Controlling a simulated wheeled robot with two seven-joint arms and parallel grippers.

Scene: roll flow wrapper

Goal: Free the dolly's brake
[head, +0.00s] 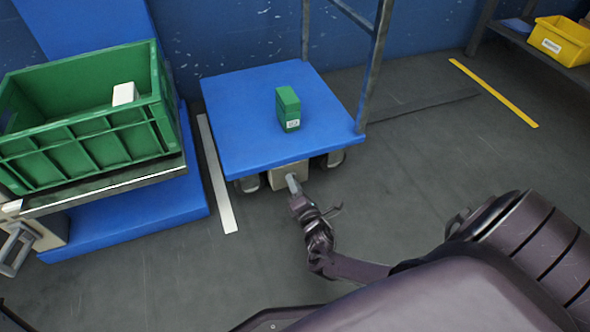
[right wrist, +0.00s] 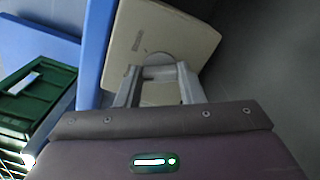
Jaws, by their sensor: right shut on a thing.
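The dolly (head: 235,110) is a blue flat platform on casters with a grey upright frame at its right rear. A beige brake housing (head: 287,175) shows under its front edge; it fills the upper middle of the right wrist view (right wrist: 165,38). My right gripper (head: 293,184) reaches in at this housing, and its fingers show in the right wrist view (right wrist: 160,82). It is shut on a small part at the housing, apparently the brake lever, mostly hidden by the fingers.
A green box (head: 288,108) stands on the dolly. A green crate (head: 85,140) with a white box (head: 124,93) sits on a stand at left. A yellow bin (head: 562,40) is on a shelf at far right. The floor right of the dolly is clear.

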